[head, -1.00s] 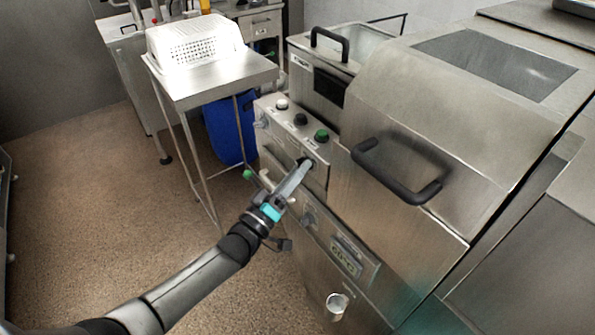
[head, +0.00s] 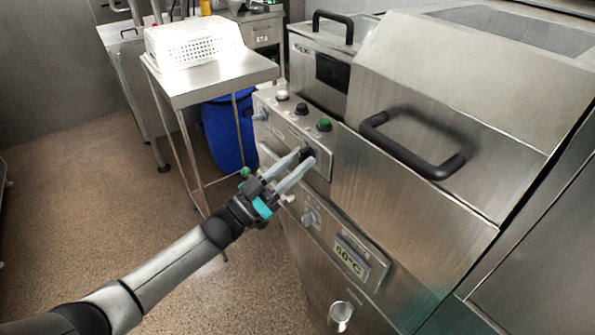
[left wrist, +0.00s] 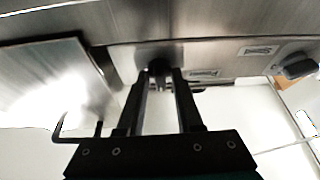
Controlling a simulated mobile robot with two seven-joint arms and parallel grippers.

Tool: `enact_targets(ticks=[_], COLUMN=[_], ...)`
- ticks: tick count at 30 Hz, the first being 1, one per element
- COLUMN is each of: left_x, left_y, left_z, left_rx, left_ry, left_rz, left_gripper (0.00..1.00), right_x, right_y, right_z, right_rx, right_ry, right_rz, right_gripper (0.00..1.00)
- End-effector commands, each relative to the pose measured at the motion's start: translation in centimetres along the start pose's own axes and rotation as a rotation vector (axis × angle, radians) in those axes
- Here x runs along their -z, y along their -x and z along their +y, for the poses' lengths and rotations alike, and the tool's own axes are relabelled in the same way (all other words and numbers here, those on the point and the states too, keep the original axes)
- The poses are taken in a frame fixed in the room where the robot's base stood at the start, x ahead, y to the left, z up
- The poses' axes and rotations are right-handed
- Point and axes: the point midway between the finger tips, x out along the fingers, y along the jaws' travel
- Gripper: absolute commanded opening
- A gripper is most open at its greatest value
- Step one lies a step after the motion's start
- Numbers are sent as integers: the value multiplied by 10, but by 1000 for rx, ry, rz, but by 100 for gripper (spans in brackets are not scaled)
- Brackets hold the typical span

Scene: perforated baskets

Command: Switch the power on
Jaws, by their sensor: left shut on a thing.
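The steel machine's front has a control panel (head: 284,125) with a white button (head: 282,95), a black button (head: 301,109) and a green button (head: 324,125) along its top edge. A dark rotary knob (head: 308,152) sits lower on the panel, below the green button. My left gripper (head: 305,158) has its two grey fingers on either side of this knob and is shut on it. In the left wrist view the dark knob (left wrist: 159,70) sits between the fingertips. The knob's pointer is hidden. My right gripper is out of view.
A black bar handle (head: 410,150) sticks out from the machine's sloped lid, right of the panel. Another knob (head: 310,217) and a temperature display (head: 351,257) are below. A steel table with a white perforated basket (head: 195,42) and a blue barrel (head: 230,130) stand left.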

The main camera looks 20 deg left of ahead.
Motion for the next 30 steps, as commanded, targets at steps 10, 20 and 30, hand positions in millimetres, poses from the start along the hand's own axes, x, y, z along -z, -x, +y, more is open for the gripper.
enact_targets(ticks=[10,20,30], left_x=[-2,1,2], left_y=[1,0,-1], left_z=[-3,-5,-5], left_rx=[-128,-234,-300], left_ry=[-308,-564,-722], left_rz=[-1,0,-1], left_gripper=[0,0,0], right_x=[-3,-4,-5], right_y=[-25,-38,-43], right_z=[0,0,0], right_rx=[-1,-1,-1], right_ry=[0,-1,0], right_rz=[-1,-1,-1], right_gripper=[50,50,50])
